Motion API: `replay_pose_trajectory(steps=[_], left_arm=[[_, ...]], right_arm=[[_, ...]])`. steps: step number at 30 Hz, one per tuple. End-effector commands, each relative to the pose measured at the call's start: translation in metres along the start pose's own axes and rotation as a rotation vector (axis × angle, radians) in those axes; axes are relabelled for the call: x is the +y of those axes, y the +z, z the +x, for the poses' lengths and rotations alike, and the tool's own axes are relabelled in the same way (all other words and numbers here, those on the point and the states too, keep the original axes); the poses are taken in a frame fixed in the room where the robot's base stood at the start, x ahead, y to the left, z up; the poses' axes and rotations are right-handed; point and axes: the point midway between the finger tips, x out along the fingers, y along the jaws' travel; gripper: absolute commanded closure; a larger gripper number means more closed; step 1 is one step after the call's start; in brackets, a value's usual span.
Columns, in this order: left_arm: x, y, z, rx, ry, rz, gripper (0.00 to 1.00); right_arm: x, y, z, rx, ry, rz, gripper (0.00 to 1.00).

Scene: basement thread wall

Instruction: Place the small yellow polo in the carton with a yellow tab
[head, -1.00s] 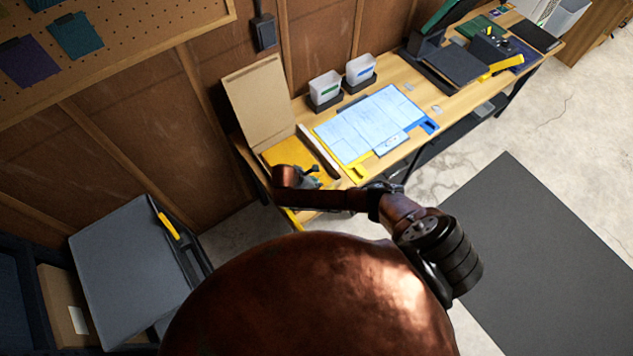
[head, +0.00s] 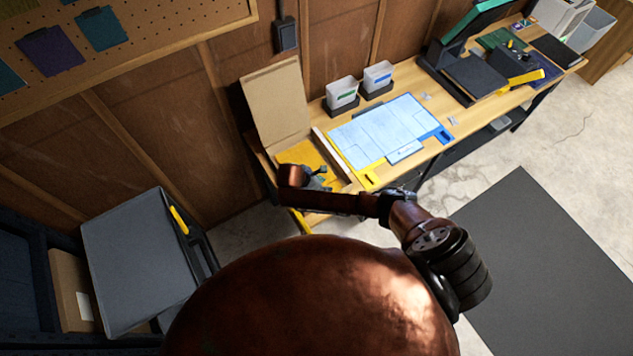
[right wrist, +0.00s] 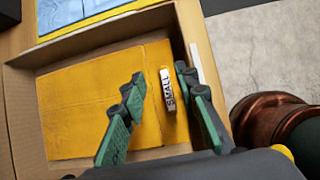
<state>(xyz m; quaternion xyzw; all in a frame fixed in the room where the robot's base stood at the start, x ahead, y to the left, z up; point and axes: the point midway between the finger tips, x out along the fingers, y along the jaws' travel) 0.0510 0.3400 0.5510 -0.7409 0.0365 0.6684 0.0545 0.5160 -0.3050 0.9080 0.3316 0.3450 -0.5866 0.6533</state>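The small yellow polo (right wrist: 100,100) lies flat and folded inside an open cardboard carton (right wrist: 22,110) in the right wrist view. A white label reading SMALL (right wrist: 167,90) is on its right part. In the head view the yellow polo (head: 305,153) shows in the carton, whose lid (head: 275,103) stands up. A yellow tab (head: 300,221) shows at the carton's near side. My right gripper (right wrist: 160,82) is open over the polo, its fingers apart on either side of the label; whether the tips touch cloth I cannot tell. It is small and partly hidden in the head view (head: 318,180). My left gripper is not in view.
A folding board (head: 385,130) with blue and yellow edges lies right of the carton on the wooden bench. Two white bins (head: 342,92) stand behind it. A grey lidded crate (head: 140,260) stands at the lower left. A dark mat (head: 560,265) lies on the floor.

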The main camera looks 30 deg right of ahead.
Motion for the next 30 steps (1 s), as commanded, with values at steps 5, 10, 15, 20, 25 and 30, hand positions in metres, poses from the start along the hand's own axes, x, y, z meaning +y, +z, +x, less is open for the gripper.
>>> replay_pose_trajectory(steps=[5,10,15,20,25,30], left_arm=[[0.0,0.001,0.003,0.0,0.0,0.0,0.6],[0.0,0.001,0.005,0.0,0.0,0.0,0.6],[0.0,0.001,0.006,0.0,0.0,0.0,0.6],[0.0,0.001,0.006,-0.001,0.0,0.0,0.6],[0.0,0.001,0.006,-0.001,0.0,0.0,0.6],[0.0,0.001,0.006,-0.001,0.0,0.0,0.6]], right_arm=[[0.001,-0.002,-0.04,0.004,0.004,0.0,0.72],[0.001,-0.001,-0.069,0.003,0.003,0.001,0.72],[0.001,-0.001,-0.084,0.001,0.001,0.001,0.72],[0.0,0.0,-0.086,0.0,0.0,0.001,0.72],[0.0,0.0,-0.086,0.0,0.0,0.001,0.72],[0.0,0.0,-0.086,0.0,0.0,0.001,0.72]])
